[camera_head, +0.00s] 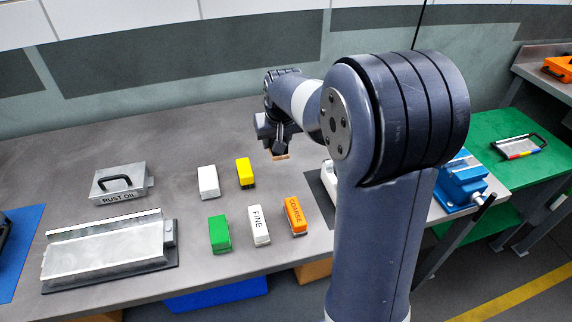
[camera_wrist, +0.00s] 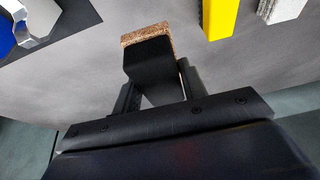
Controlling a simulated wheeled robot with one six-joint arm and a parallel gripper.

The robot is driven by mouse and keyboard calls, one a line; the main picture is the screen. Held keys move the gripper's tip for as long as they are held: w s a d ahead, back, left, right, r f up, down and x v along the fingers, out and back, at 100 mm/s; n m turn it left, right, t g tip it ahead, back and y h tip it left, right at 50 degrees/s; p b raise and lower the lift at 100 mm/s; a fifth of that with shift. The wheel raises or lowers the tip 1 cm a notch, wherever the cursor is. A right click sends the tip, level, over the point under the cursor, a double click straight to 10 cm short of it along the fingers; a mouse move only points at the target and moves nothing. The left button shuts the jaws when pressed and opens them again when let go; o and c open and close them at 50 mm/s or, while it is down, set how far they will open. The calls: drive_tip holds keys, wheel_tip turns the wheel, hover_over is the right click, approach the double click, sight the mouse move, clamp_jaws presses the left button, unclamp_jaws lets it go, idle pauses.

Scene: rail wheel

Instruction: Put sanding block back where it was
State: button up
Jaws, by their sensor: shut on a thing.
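My gripper (camera_head: 279,146) is shut on the sanding block. In the wrist view, my gripper (camera_wrist: 155,88) has a dark block body between its fingers, with a speckled brown face (camera_wrist: 146,34) at its far end. In the head view only a thin tan edge of the sanding block (camera_head: 281,156) shows below the fingers; the rest is hidden. It is held over the grey bench, right of the yellow block (camera_head: 245,173). I cannot tell whether it touches the bench.
A white block (camera_head: 208,182), green block (camera_head: 219,234), white FINE block (camera_head: 259,226) and orange COARSE block (camera_head: 295,216) stand nearby. The RUST OIL tin (camera_head: 119,186) and a metal tray (camera_head: 52,262) are left. A blue vise (camera_head: 461,181) is right. Bare bench lies behind the blocks.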

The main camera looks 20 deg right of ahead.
sight(276, 169)
wheel_tip(276, 169, down, 8)
drive_tip(key=shift+a+f, duration=0.1)
drive_tip(key=shift+f, duration=0.05)
drive_tip(key=shift+f, duration=0.1)
drive_tip(key=o, duration=0.9)
drive_tip(key=shift+o, duration=0.2)
drive_tip(key=shift+s+r, duration=0.1)
drive_tip(key=shift+r, duration=0.4)
drive_tip(key=v, duration=1.1)
drive_tip(key=shift+r, duration=0.1)
